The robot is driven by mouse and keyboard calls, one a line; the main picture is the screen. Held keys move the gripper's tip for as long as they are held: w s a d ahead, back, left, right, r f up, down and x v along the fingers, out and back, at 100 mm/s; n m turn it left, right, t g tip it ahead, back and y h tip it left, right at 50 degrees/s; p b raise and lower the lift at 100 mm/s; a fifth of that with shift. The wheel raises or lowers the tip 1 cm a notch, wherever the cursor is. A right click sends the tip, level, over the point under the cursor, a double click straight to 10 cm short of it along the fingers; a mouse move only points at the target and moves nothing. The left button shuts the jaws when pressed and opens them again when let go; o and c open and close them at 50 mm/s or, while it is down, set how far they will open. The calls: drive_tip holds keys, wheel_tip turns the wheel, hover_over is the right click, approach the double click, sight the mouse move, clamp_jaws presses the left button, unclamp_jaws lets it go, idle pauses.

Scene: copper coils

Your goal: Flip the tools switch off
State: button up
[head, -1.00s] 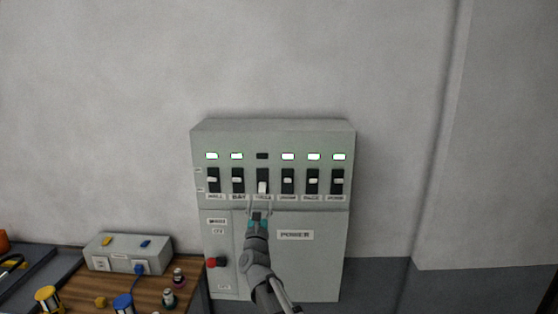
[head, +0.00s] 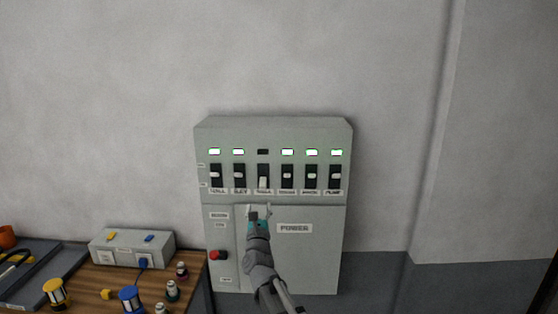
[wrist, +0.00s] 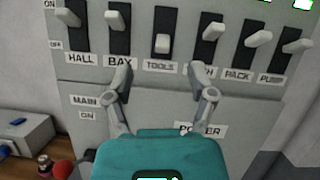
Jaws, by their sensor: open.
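The tools switch (head: 263,182) is the third from the left on the grey power panel (head: 220,280). Its white lever is down, and the lamp (head: 263,152) above it is dark. In the wrist view the tools lever (wrist: 162,44) sits low in its black slot, above the TOOLS label. My gripper (head: 259,208) is just below the switch row, in front of the panel. In the wrist view my gripper (wrist: 166,82) has its two fingers spread apart and empty, below the tools switch and apart from its lever.
The neighbouring bay switch (wrist: 117,18) and the fourth switch (wrist: 210,32) are up, with green lamps lit. A red knob (head: 217,255) sticks out at the panel's lower left. A wooden bench (head: 90,291) with spools and a socket box (head: 132,247) stands left.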

drive_tip(key=s+d+f+n+g+y, duration=0.1)
drive_tip(key=s+d+f+n+g, duration=0.25)
drive_tip(key=f+n, duration=0.35)
drive_tip(key=s+d+f+n+g+y, duration=0.1)
drive_tip(key=s+d+f+n+g, duration=0.15)
drive_tip(key=f+n+g, duration=0.4)
drive_tip(key=s+d+f+n+g+y, duration=0.1)
drive_tip(key=s+d+f+n+g, duration=0.3)
drive_tip(key=n, duration=0.6)
drive_tip(key=s+d+f+n+g+h, duration=0.2)
drive_tip(key=s+d+f+n+g, duration=0.2)
drive_tip(key=s, duration=0.4)
drive_tip(key=s+d+f+n+g+h, duration=0.1)
drive_tip(key=s+d+f+n+g, duration=0.3)
drive_tip(key=s+d+n, duration=0.2)
drive_tip(key=s+d, duration=0.2)
drive_tip(key=d, duration=0.1)
drive_tip(key=shift+s+f+g+h, duration=0.2)
drive_tip(key=shift+g+h, duration=0.1)
drive_tip(key=shift+h, duration=0.1)
